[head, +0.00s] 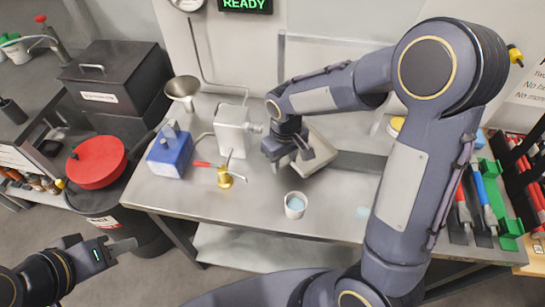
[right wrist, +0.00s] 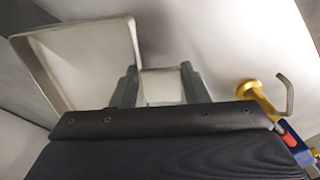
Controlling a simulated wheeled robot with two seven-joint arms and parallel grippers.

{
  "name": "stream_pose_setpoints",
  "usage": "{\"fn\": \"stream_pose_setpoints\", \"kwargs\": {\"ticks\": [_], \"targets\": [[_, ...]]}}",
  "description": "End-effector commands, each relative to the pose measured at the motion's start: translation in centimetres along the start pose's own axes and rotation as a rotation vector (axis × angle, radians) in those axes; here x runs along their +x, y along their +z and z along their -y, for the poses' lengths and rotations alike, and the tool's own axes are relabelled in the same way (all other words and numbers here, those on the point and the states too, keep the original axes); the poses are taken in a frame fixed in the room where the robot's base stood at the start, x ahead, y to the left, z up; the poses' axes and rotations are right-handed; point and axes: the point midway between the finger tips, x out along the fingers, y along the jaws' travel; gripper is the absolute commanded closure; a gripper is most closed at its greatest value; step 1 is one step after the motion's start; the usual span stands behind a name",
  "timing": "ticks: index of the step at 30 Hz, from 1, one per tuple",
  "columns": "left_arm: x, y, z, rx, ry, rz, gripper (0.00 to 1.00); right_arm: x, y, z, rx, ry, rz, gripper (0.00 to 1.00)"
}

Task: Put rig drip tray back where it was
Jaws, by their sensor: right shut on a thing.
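The drip tray, a shallow beige-grey tray (head: 321,150) with a raised rim, is in my right gripper (head: 299,160). In the right wrist view, the tray (right wrist: 85,62) stands tilted at the left, and a pale part of it lies between the two fingers of my right gripper (right wrist: 160,84). In the head view the tray is over the bench, just right of the grey-white rig box (head: 232,130); whether it touches the bench I cannot tell. My left gripper (head: 118,246) is away from the bench at lower left, with nothing seen in it; its finger gap is unclear.
The metal bench (head: 250,195) carries a blue box (head: 170,152), a brass valve with a red handle (head: 224,178), a funnel (head: 183,90) and a white cup (head: 295,205). A red-lidded drum (head: 97,162) stands left.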

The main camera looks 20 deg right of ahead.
Motion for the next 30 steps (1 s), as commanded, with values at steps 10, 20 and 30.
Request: {"fn": "stream_pose_setpoints", "kwargs": {"ticks": [10, 20, 30], "targets": [[-1.1, -0.5, -0.5, 0.000, 0.000, 0.000, 0.64, 1.4, -2.6, 2.0, 0.000, 0.000, 0.002, 0.92], [-0.7, -0.4, -0.3, 0.000, 0.000, 0.000, 0.64, 1.8, -2.6, 1.9, -0.001, 0.000, 0.000, 0.92], [-0.6, -0.3, -0.3, 0.000, 0.000, 0.000, 0.64, 1.9, -2.6, 1.9, -0.001, 0.000, 0.000, 0.37]]}}
